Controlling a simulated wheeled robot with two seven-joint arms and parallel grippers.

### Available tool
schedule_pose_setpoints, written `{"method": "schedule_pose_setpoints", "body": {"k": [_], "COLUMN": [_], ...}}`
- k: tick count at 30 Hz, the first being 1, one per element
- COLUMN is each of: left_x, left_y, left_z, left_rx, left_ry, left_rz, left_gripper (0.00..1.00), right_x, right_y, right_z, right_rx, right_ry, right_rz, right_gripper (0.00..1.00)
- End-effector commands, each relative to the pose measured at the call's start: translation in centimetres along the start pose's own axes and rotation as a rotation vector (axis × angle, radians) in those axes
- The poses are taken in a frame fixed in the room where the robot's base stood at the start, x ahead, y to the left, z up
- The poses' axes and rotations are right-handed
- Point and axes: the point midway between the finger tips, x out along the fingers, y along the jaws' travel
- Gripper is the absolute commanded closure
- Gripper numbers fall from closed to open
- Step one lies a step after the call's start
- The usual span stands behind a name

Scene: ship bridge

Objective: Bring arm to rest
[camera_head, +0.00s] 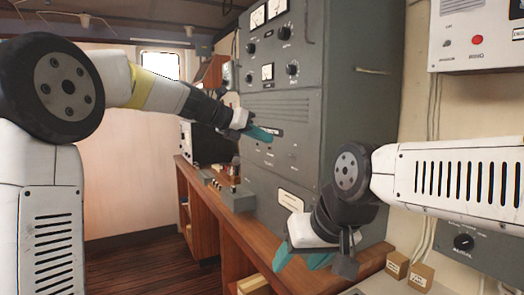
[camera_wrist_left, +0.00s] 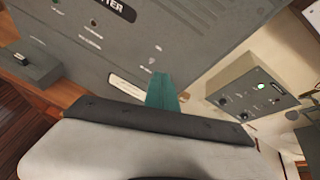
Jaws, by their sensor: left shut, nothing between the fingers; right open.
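My left arm reaches in from the left in the head view, and its gripper (camera_head: 258,134) is shut and empty. It is in front of the lower part of the grey cabinet (camera_head: 350,110). The left wrist view shows its teal fingers (camera_wrist_left: 162,92) together, with the cabinet face (camera_wrist_left: 170,40) beyond them. My right gripper (camera_head: 318,262) is lower and to the right, open and empty, pointing down over the wooden counter (camera_head: 255,245). Part of the right gripper is hidden by its own wrist.
A grey control box (camera_head: 232,196) stands on the counter left of the cabinet. Small cardboard-coloured boxes (camera_head: 397,264) are at the lower right. A wall panel with a red light (camera_head: 476,50) hangs at the upper right. Open floor (camera_head: 135,265) lies at the lower left.

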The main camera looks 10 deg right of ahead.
Motion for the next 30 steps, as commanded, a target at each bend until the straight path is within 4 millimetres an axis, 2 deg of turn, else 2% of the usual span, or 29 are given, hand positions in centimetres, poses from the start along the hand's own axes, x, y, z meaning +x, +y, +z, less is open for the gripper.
{"method": "schedule_pose_setpoints", "body": {"k": [3,8,16,19,23,26,30], "left_x": [-1.0,-1.4,-1.4,-2.4,-5.9,-9.7,-14.8], "left_y": [-0.2,-0.3,-0.3,-0.4,-0.8,-1.5,-2.6], "left_z": [0.7,0.8,0.8,0.0,-3.3,-7.8,-15.0], "left_rx": [0.000,0.000,0.004,0.071,0.344,0.669,1.155], "left_ry": [-0.002,0.000,0.001,0.015,0.087,0.193,0.380], "left_rz": [0.001,0.000,0.001,0.017,0.068,0.101,0.092], "left_gripper": [1.00,1.00,1.00,1.00,1.00,1.00,1.00], "right_x": [0.0,0.0,0.0,0.0,0.0,0.0,0.0], "right_y": [0.0,0.0,0.0,0.0,0.0,0.0,0.0], "right_z": [0.0,0.0,0.0,0.0,0.0,0.0,0.0], "right_rx": [0.000,0.000,0.000,0.000,0.000,0.000,0.000], "right_ry": [0.000,0.000,0.000,0.000,0.000,0.000,0.000], "right_rz": [0.000,0.000,0.000,0.000,0.000,0.000,0.000], "right_gripper": [0.44,0.44,0.44,0.44,0.44,0.44,0.44]}}
